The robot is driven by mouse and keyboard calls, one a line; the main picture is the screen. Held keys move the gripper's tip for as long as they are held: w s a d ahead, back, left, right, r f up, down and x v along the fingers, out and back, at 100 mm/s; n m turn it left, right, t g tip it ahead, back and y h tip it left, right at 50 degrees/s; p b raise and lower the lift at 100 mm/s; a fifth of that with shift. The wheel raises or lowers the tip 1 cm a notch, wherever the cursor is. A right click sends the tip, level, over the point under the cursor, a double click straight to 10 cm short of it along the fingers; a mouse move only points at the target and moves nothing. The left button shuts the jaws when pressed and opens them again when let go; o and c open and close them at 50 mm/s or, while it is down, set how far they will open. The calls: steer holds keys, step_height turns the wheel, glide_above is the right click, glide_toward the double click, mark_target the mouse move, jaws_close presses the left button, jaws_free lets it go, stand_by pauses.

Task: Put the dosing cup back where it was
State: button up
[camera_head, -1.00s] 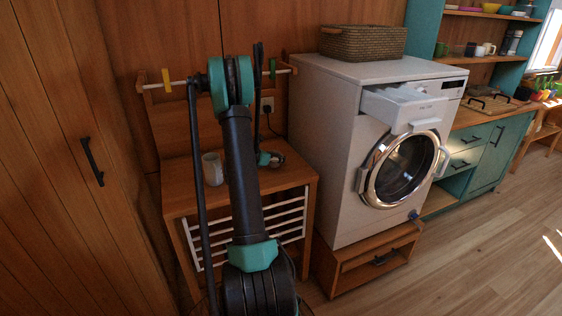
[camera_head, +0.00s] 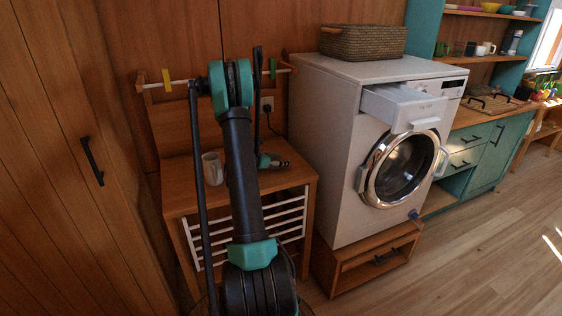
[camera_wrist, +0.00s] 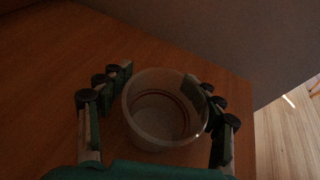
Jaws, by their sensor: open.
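The dosing cup (camera_wrist: 160,122) is a clear, round, see-through cup. In the wrist view it stands upright on the wooden table top (camera_wrist: 60,60), near its edge. My gripper (camera_wrist: 157,82) is open, with its dark fingers on the left and right of the cup. The right fingers are very close to its wall; I cannot tell if they touch. In the head view my gripper (camera_head: 272,161) is low over the small wooden table (camera_head: 183,197), and the cup cannot be made out there.
A pale mug (camera_head: 212,168) stands left of my arm on the table. The white washing machine (camera_head: 325,150) stands close on the right, its detergent drawer (camera_head: 400,107) pulled out. A woven basket (camera_head: 362,41) sits on top. A rail with clips (camera_head: 167,80) is behind the table.

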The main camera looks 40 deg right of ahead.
steer(key=shift+r, duration=0.2)
steer(key=v, duration=1.2)
steer(key=s+a+m+y, duration=0.1)
steer(key=a, duration=0.1)
steer(key=s+a+m+y, duration=0.1)
steer(key=a, duration=0.1)
steer(key=s+a+r+m+t+y, duration=0.1)
steer(key=s+a+m, duration=0.1)
steer(key=a, duration=0.1)
steer(key=s+a+f+m+t+y, duration=0.1)
steer(key=s+a+m+y, duration=0.4)
steer(key=s+a, duration=0.5)
steer(key=s+a+f+m+t+y, duration=0.1)
steer(key=s+a+m+y, duration=0.4)
steer(key=s+a+m, duration=0.5)
steer(key=s+a+f, duration=0.1)
steer(key=a, duration=0.6)
steer(key=shift+a+f+y, duration=0.25)
steer(key=shift+a+y, duration=0.05)
steer(key=shift+a, duration=0.05)
